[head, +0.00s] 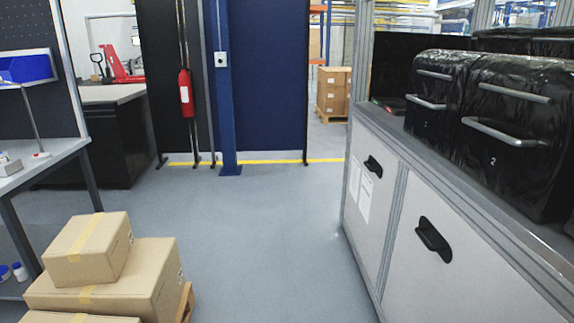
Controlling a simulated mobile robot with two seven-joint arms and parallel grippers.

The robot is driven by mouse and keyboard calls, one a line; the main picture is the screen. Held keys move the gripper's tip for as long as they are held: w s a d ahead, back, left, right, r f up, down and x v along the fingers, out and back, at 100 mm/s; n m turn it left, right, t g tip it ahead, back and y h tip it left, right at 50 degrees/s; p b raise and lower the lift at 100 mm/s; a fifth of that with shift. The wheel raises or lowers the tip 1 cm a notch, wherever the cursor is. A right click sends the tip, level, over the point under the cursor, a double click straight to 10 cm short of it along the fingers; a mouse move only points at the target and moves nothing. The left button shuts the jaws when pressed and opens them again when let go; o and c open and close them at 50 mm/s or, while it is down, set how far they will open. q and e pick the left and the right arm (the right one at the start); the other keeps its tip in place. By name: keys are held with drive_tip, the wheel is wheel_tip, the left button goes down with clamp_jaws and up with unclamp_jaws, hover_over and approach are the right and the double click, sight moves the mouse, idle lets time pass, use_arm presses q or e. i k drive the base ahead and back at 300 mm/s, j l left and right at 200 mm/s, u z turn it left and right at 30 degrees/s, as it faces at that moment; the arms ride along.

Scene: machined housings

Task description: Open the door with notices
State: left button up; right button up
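The door with notices (376,206) is a light grey cabinet panel at the right, the farther of two such panels. Two white paper notices (365,193) are fixed on it, and a black handle (373,166) sits near its top. The door looks shut. The nearer grey door (440,275) has a black handle (433,240) and no paper on it. Neither of my grippers shows in the head view.
Black wrapped cases with grey bars (519,123) stand on the counter above the doors. Cardboard boxes (115,275) are stacked at the lower left, beside a workbench (45,165). A blue post (224,100) and fire extinguisher (186,93) stand farther back. The middle floor is clear.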

sight(373, 167)
drive_tip(key=i+z, duration=0.15)
drive_tip(key=i, duration=0.4)
drive_tip(key=i+j+z, duration=0.2)
drive_tip(key=i, duration=0.35)
drive_tip(key=i+j+z, duration=0.2)
drive_tip(key=i+z, duration=0.25)
drive_tip(key=i+j+z, duration=0.85)
drive_tip(key=i+j, duration=0.1)
drive_tip(key=i, duration=0.2)
drive_tip(key=i+j+z, duration=0.15)
drive_tip(key=i, duration=0.2)
